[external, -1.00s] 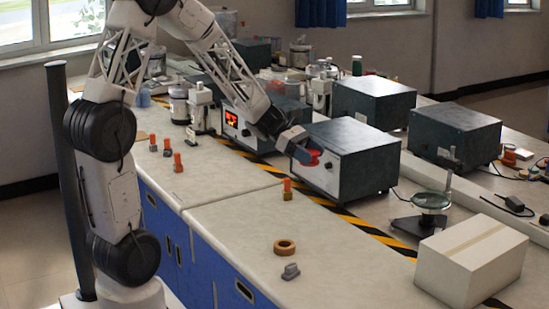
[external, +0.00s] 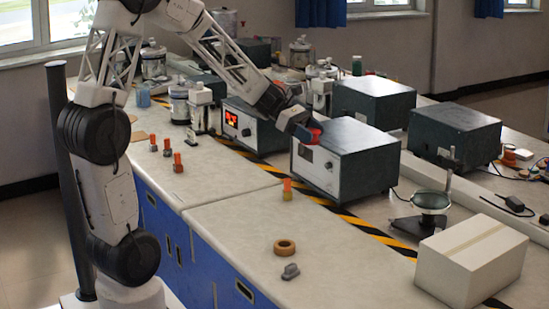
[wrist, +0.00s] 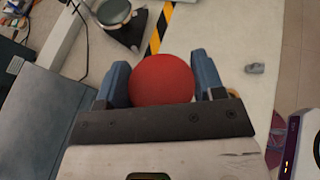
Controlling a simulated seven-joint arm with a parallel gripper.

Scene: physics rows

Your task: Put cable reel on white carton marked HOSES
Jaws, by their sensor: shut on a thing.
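The cable reel (external: 316,133), seen as a round red thing, is held between the blue fingers of my gripper (external: 304,134). In the wrist view the red reel (wrist: 162,79) fills the gap between the two fingers of my gripper (wrist: 163,84). The reel is in the air by the front top edge of a dark instrument box. The white carton (external: 468,268) stands closed at the bench's lower right, well apart from my gripper. No HOSES marking can be read on its visible faces.
The dark instrument box (external: 358,150) is beside my gripper, with another box (external: 455,132) to its right. A magnifier stand (external: 430,205) stands left of the carton. An orange ring (external: 285,246) and a small grey part (external: 290,271) lie near the front edge.

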